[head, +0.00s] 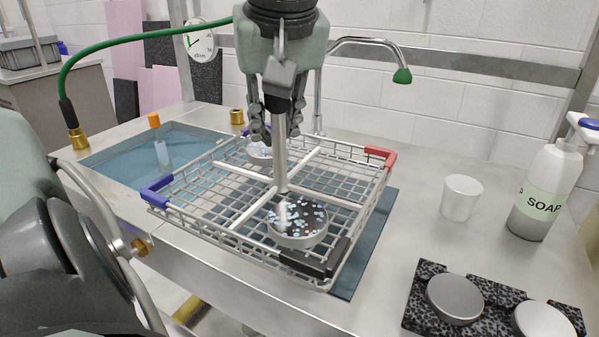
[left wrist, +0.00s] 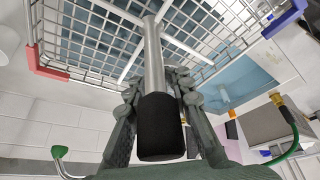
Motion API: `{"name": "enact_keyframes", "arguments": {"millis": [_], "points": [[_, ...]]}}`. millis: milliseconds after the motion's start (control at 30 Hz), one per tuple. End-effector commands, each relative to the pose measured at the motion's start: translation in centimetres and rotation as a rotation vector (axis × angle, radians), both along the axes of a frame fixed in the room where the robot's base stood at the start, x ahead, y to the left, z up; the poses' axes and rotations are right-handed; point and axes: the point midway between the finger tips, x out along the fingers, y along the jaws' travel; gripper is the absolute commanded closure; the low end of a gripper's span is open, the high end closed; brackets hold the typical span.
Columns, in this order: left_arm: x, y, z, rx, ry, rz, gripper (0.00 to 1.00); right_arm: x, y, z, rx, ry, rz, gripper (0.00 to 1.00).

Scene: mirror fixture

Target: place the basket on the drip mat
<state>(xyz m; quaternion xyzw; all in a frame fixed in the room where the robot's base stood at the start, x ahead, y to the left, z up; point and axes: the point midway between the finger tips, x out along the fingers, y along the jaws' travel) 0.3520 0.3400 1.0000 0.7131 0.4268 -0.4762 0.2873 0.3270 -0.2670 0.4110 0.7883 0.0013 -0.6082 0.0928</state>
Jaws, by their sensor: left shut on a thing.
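The basket (head: 250,208) is a wire rack with a white cross divider, blue, red and black corner pieces, and a central upright post. My left gripper (head: 277,118) points down and is shut on the post's black grip. The left wrist view shows the black grip (left wrist: 160,128) between the fingers and the basket grid (left wrist: 100,38) beyond. The drip mat (head: 372,235) is a dark teal sheet. It shows through the wires and past the basket's right side. I cannot tell whether the basket touches it. My right gripper is not in view.
Round dishes with small pale pieces (head: 297,224) sit in the basket. A water-filled sink (head: 115,160) lies left. A white cup (head: 461,198), a soap bottle (head: 546,190) and a speckled block with round metal pieces (head: 425,315) stand right. A green-tipped tap (head: 402,75) is behind.

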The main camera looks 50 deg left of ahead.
Motion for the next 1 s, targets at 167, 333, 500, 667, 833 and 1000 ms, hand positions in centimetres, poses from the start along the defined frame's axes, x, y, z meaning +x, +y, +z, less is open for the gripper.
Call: {"name": "enact_keyframes", "arguments": {"millis": [167,333,500,667,833,1000], "points": [[3.6,1.6,-2.3,-0.002,0.003,0.003,1.00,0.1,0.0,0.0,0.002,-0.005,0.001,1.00],[6.4,2.9,-4.1,0.000,0.003,0.002,1.00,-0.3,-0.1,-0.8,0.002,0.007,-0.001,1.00],[7.9,3.6,-5.1,0.000,-0.002,0.001,1.00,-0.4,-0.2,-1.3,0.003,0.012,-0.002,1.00],[8.2,3.7,-6.3,-0.001,0.001,-0.001,1.00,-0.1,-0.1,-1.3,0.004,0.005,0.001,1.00],[8.1,3.6,-8.6,-0.001,0.000,-0.002,1.00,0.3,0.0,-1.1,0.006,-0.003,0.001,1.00],[8.2,3.6,-9.2,0.000,-0.004,0.000,1.00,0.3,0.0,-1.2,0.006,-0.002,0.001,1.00]]}}
